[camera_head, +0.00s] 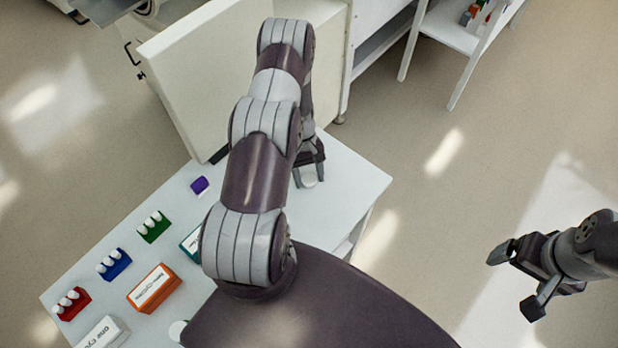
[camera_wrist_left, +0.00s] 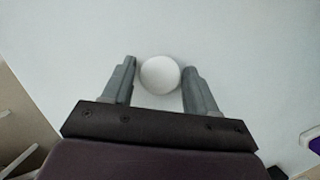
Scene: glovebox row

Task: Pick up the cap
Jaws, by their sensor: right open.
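The cap is a small white round disc (camera_wrist_left: 160,75) in the left wrist view, with the white table top around it. In the head view it shows (camera_head: 309,180) near the table's right part, below my left gripper (camera_head: 308,183). In the left wrist view my left gripper's fingers (camera_wrist_left: 160,68) stand apart, one on each side of the cap. A thin gap shows on the left side; the right finger looks very close to the cap, and contact there is unclear. My right gripper (camera_head: 516,281) is open and empty, over the floor at the right.
The table (camera_head: 348,178) holds red (camera_head: 71,303), blue (camera_head: 114,264) and green (camera_head: 153,227) racks with white-capped vials, an orange labelled box (camera_head: 154,288), a white labelled box (camera_head: 104,332) and a purple block (camera_head: 200,185). A cream panel (camera_head: 215,75) stands behind.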

